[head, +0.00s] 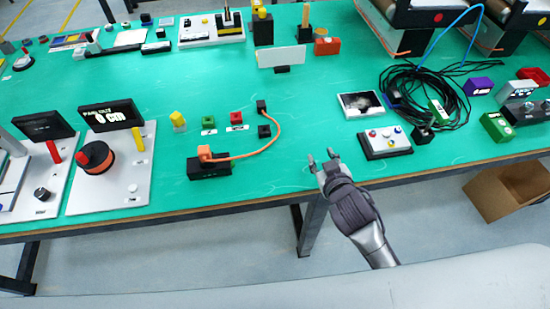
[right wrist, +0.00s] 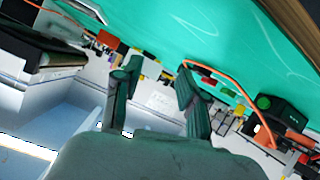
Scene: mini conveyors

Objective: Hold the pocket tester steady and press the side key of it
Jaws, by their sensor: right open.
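I cannot tell for sure which item is the pocket tester. Small boxes that could be it are a green box with pale round marks (head: 497,127), a smaller green block (head: 440,112) and a purple box (head: 478,87), all at the right of the green table. No side key can be made out. My right gripper (head: 322,158) is open and empty near the table's front edge, left of a white button box (head: 386,143) and apart from it. Its two spread fingers also show in the right wrist view (right wrist: 157,82). My left gripper is not in view.
A black box (head: 209,170) with an orange cable sits left of my right gripper. A black cable coil (head: 425,92) lies behind the button box. Two display stands (head: 137,165) are at left. A cardboard box (head: 510,190) stands below the table. The table's middle is mostly clear.

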